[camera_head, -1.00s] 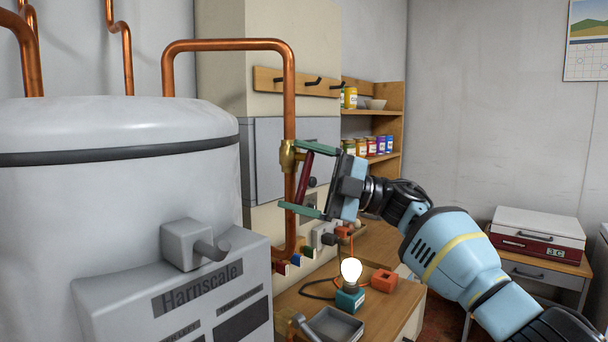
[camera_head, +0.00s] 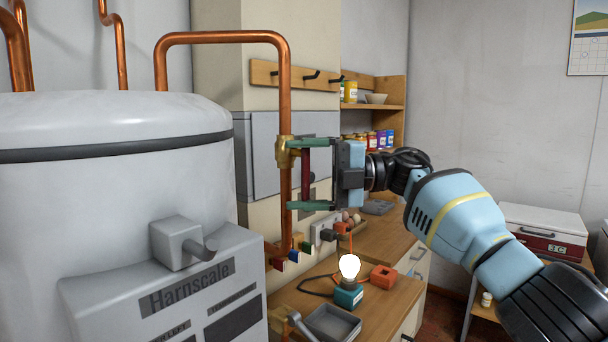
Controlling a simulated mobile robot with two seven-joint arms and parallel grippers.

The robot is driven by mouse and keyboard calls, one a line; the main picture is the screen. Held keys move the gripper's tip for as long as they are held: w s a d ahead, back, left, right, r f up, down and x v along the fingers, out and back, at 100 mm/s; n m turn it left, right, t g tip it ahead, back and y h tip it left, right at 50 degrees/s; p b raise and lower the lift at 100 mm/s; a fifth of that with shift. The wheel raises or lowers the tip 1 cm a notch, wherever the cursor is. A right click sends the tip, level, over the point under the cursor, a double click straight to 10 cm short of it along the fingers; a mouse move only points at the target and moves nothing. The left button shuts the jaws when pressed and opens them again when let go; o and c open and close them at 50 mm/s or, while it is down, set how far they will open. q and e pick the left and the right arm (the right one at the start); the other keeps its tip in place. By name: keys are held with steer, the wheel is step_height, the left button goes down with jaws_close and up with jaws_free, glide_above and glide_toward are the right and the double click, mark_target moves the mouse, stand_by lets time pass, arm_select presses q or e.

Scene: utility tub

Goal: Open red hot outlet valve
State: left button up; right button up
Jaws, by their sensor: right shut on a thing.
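The red valve handle (camera_head: 306,172) is on the brass valve body (camera_head: 286,152), which sits on the vertical copper pipe (camera_head: 285,100) right of the boiler (camera_head: 110,130). The handle stands close to upright, just right of the pipe. My right gripper (camera_head: 293,174) comes in from the right. Its green fingers lie above and below the handle, and it is shut on the handle from end to end. The fingers partly hide the valve body and the ends of the handle. My left gripper is not in view.
Below the valve, a lit bulb on a teal base (camera_head: 348,294), an orange block (camera_head: 383,277) and a grey tray (camera_head: 332,322) stand on the wooden counter (camera_head: 390,309). A hook rail (camera_head: 290,76) is on the wall behind. Shelves with jars stand further back.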

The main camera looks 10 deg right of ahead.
steer(key=shift+r, duration=0.2)
steer(key=o, duration=1)
steer(key=shift+o, duration=0.8)
steer(key=shift+w+a+f, duration=0.1)
steer(key=shift+d, duration=0.55)
steer(key=d+b, duration=0.1)
steer(key=d, duration=0.5)
steer(key=shift+d, duration=0.4)
